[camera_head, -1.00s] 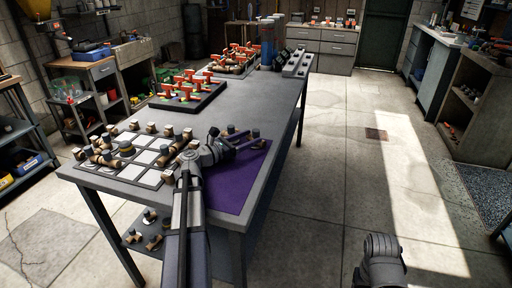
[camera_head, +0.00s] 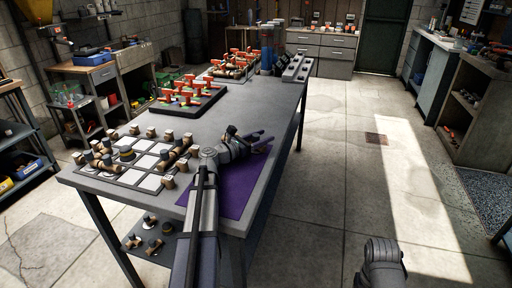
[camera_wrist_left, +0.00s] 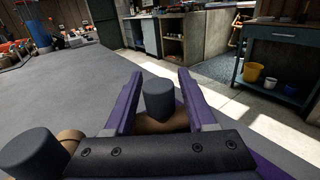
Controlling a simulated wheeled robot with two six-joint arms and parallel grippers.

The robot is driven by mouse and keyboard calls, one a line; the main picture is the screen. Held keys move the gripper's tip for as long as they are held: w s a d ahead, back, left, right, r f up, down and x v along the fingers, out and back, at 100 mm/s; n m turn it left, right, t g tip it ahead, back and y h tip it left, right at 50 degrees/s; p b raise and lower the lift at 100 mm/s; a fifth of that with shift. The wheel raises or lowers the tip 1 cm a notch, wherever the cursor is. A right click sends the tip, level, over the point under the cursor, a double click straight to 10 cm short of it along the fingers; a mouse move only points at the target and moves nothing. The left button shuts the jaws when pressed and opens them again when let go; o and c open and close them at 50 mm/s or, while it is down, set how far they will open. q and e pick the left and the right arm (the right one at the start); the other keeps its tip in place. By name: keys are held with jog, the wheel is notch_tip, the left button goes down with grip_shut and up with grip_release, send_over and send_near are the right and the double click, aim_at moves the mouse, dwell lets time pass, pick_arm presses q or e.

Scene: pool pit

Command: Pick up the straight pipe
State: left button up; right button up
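My left gripper (camera_head: 265,139) is low over the far right part of the purple mat (camera_head: 222,196) on the grey table. In the left wrist view its two purple fingers (camera_wrist_left: 158,76) are open and apart. Between them is a brown piece with an upright dark grey cylindrical end (camera_wrist_left: 159,98); its lower part is hidden by the gripper. A second brown piece with a grey end (camera_wrist_left: 32,153) is at lower left, outside the fingers. I cannot tell which of these is the straight pipe. My right gripper is out of view.
A white-squared board (camera_head: 148,182) with several brown and grey pieces lies left of the mat. A dark tray (camera_head: 186,101) with red-handled parts is behind it. Blue cylinders (camera_head: 266,52) stand farther back. The floor right of the table is clear.

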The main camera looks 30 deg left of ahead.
pick_arm(q)
grip_shut()
dwell(0.3)
jog(key=shift+r, duration=0.1)
notch_tip(320, 180, up, 10)
jog(key=p, duration=1)
